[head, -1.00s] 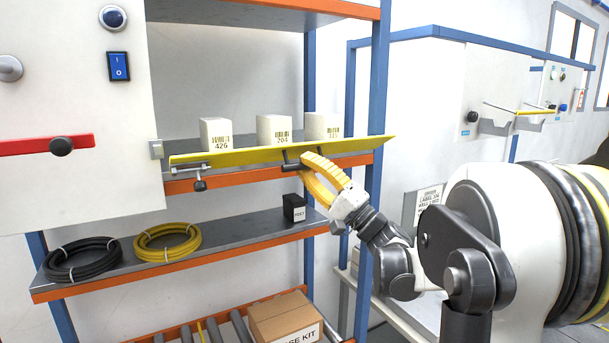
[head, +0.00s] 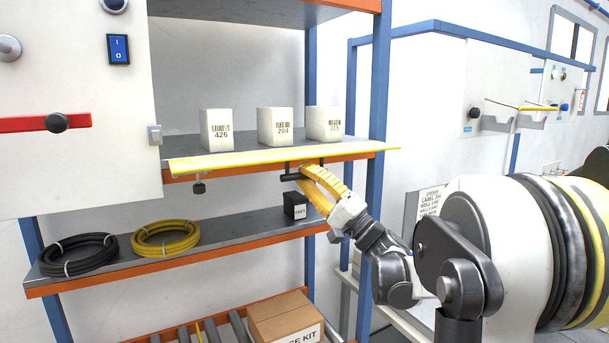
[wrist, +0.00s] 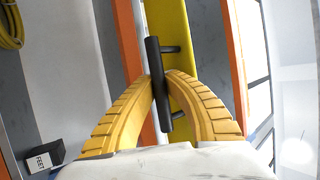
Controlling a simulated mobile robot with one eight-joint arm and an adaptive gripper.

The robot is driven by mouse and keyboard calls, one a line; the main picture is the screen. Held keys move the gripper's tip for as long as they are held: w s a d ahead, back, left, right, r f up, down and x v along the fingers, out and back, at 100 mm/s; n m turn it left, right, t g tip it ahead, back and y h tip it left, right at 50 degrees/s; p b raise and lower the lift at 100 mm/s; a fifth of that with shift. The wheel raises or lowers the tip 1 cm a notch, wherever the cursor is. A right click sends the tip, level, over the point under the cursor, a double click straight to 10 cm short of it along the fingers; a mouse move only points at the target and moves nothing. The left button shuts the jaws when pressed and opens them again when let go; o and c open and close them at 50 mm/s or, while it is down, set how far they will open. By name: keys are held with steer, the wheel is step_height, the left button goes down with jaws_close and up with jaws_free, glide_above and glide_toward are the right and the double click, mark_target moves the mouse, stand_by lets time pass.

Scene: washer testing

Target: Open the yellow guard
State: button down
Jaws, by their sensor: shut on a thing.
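The yellow guard (head: 250,160) is a long flat panel in front of the shelf's white boxes, seen nearly edge-on and close to level in the head view. It also shows in the wrist view (wrist: 176,30) as a yellow strip. Its black bar handle (wrist: 158,85) sits between my gripper's yellow fingers. My gripper (head: 306,176) is shut on this handle at the guard's underside, right of its middle. In the wrist view my gripper (wrist: 160,82) has a fingertip on each side of the bar. A small dark knob (head: 199,188) hangs under the guard's left end.
White boxes marked 426 (head: 216,130), 204 (head: 275,127) and 315 (head: 324,123) stand behind the guard. A lower shelf holds a black coil (head: 78,255), a yellow coil (head: 166,239) and a black box (head: 295,206). A blue post (head: 376,100) rises beside my arm.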

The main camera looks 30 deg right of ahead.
steer(key=shift+s+a+f, duration=0.1)
steer(key=c, duration=1.8)
jaws_free()
steer(key=o, duration=0.4)
steer(key=shift+s, duration=0.25)
steer(key=shift+w, duration=0.1)
steer(key=shift+s+f, duration=0.1)
steer(key=shift+s, duration=0.2)
steer(key=v, duration=1.1)
